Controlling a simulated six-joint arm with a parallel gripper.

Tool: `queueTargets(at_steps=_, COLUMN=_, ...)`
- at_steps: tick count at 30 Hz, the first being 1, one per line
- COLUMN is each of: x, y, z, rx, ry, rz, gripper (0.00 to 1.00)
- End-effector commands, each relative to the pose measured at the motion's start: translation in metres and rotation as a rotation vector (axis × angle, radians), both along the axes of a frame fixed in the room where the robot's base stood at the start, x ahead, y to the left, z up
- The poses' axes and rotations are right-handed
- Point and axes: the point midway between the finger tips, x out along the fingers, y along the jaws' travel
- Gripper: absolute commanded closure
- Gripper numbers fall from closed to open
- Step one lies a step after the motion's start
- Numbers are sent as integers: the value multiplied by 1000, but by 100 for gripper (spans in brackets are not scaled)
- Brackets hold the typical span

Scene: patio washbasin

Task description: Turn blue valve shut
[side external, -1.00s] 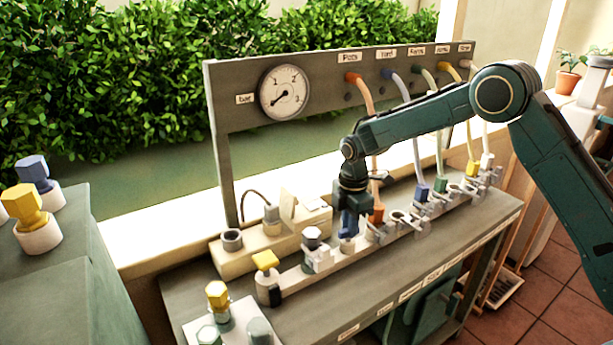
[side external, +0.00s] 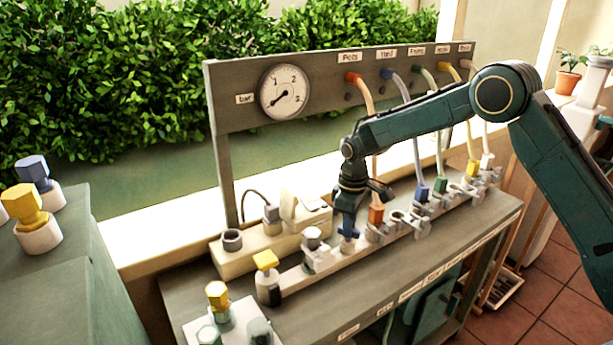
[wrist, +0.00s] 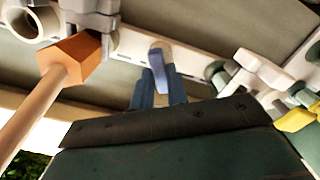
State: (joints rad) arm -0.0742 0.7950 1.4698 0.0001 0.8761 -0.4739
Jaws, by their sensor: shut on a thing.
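The blue valve (side external: 347,245) stands on the light rail along the bench, to the left of the orange hose connector (side external: 376,213). My gripper (side external: 347,232) points down over it and is shut on its blue handle. In the wrist view the blue handle (wrist: 160,63) shows between the two fingertips of my gripper (wrist: 160,88), above a pale round base. The fingers hide part of the handle in the side view.
A grey-topped white fitting (side external: 316,250) and a yellow-topped fitting (side external: 266,275) stand left of the valve. Coloured hoses with clamps line the rail to the right. A pressure gauge (side external: 284,92) hangs on the back panel.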

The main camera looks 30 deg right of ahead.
Motion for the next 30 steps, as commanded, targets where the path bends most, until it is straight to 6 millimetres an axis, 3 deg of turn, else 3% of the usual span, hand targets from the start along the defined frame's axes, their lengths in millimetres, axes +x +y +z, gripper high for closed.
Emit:
queueTargets(at_steps=15, x=-1, y=-1, z=0, rx=-1, ry=3, rz=-441, gripper=100)
queueTargets(at_steps=30, x=-1, y=-1, z=0, rx=-2, ry=3, rz=-567, gripper=100)
